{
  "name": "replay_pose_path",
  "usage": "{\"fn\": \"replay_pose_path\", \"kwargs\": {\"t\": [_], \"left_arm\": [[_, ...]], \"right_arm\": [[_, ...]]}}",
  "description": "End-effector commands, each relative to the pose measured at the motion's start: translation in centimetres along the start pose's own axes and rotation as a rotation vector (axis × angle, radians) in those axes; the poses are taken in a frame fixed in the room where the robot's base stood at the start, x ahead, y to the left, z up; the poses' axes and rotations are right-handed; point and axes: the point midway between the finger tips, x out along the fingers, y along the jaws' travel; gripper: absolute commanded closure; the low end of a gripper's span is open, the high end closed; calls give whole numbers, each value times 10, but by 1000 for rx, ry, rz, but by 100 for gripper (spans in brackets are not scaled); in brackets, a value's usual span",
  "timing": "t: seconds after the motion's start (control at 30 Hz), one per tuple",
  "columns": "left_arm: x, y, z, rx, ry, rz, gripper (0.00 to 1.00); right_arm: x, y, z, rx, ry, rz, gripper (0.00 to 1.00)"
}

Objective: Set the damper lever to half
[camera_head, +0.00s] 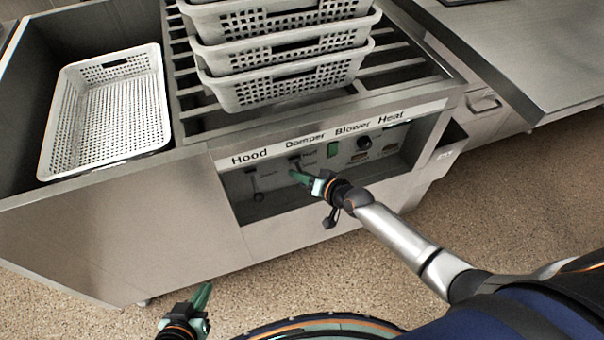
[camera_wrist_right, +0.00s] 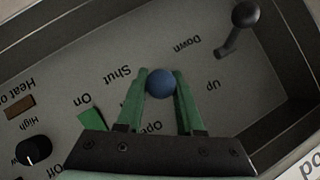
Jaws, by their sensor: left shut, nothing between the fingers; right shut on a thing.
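The damper lever's round blue knob (camera_wrist_right: 160,84) sits between the green fingertips of my right gripper in the right wrist view, and this gripper (camera_head: 295,175) is shut on it. The lever's shaft is hidden behind the knob and fingers. The words Shut and Open are printed beside it, Open partly covered by my gripper. In the head view my right gripper reaches into the recessed panel below the Damper label (camera_head: 305,140), and the knob is hard to make out there. My left gripper (camera_head: 206,291) is shut and empty, low in front of the cabinet.
The hood lever (camera_head: 256,189) with a dark knob (camera_wrist_right: 246,14) is left of the damper in the head view. The green blower switch (camera_head: 333,150) and black heat knob (camera_head: 364,143) are to its right. White baskets (camera_head: 290,88) are stacked above; another basket (camera_head: 158,100) stands left.

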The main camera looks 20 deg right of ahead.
Motion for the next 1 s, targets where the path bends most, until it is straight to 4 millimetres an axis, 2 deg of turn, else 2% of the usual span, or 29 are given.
{"fn": "replay_pose_path", "kwargs": {"t": [0.07, 0.1, 0.33, 0.67, 0.77, 1.0], "left_arm": [[0, 0, 0, 0, -1, 0, 100], [0, 0, 1, 0, -2, 0, 100], [0, 0, 3, -1, -8, -1, 100], [-3, 0, 6, -3, -18, -1, 100], [-7, 0, 2, -3, -15, -3, 100], [-17, -6, -5, -5, -10, -21, 100]], "right_arm": [[0, 0, 1, 0, -2, 1, 100], [0, 0, 1, 0, -2, 1, 62], [0, 0, 1, 0, -1, 0, 36], [-4, 0, 0, 0, 0, 0, 35], [-14, -1, 0, 1, -2, 0, 35], [-62, -1, -1, -1, -3, 2, 35]]}}
